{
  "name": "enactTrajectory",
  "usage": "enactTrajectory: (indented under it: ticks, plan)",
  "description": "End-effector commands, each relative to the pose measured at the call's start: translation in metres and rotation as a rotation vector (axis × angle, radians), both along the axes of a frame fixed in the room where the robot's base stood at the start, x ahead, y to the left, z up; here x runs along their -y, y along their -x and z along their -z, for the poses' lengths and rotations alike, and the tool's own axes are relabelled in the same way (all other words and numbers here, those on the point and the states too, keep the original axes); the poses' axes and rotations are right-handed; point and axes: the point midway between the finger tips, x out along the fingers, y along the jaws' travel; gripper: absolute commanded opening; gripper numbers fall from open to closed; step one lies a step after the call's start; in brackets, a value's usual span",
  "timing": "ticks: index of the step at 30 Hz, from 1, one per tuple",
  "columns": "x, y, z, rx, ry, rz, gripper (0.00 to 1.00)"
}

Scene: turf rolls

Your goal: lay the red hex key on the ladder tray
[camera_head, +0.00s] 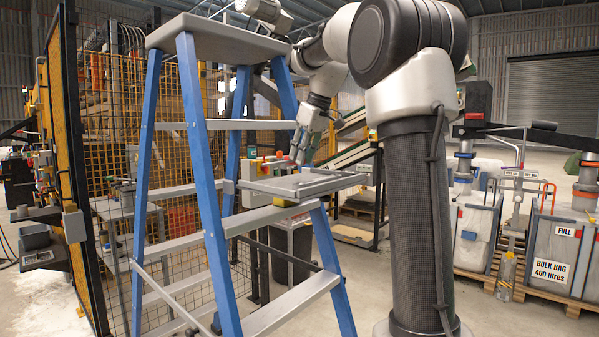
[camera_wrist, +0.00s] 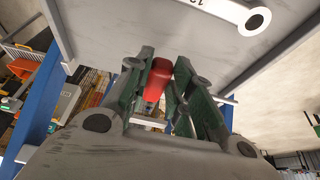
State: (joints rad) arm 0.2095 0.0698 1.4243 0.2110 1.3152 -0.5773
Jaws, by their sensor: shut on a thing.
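My gripper (camera_head: 299,154) is over the far part of the grey ladder tray (camera_head: 272,187), pointing down, in the head view. In the wrist view my gripper (camera_wrist: 160,68) is shut on the red hex key (camera_wrist: 157,78), which shows as a red piece between the two fingers. Its lower part is hidden by the gripper, and I cannot make it out in the head view. The tray's flat surface (camera_wrist: 130,35) fills the top of the wrist view beyond the fingertips. I cannot tell whether the key touches it.
The blue stepladder (camera_head: 204,190) carries the tray and has a grey top step (camera_head: 215,40) to the left of my arm. A yellow mesh fence (camera_head: 160,170) stands behind it. Bulk bag bins (camera_head: 553,250) stand at right.

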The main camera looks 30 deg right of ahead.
Motion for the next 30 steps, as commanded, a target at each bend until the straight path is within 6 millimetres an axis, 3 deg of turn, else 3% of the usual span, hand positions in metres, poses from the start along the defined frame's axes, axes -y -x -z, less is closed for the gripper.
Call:
enactTrajectory:
  ticks: [9, 20, 21, 24, 30]
  plan:
    - [0.0, 0.0, 0.042, -0.001, 0.0, 0.0, 0.0]
    - [0.0, 0.0, 0.045, 0.0, 0.0, 0.0, 0.0]
    - [0.0, 0.0, 0.046, 0.0, 0.0, 0.0, 0.25]
    - [0.0, 0.0, 0.046, 0.0, 0.0, 0.0, 0.43]
    - [0.0, 0.0, 0.046, 0.0, 0.0, 0.0, 0.44]
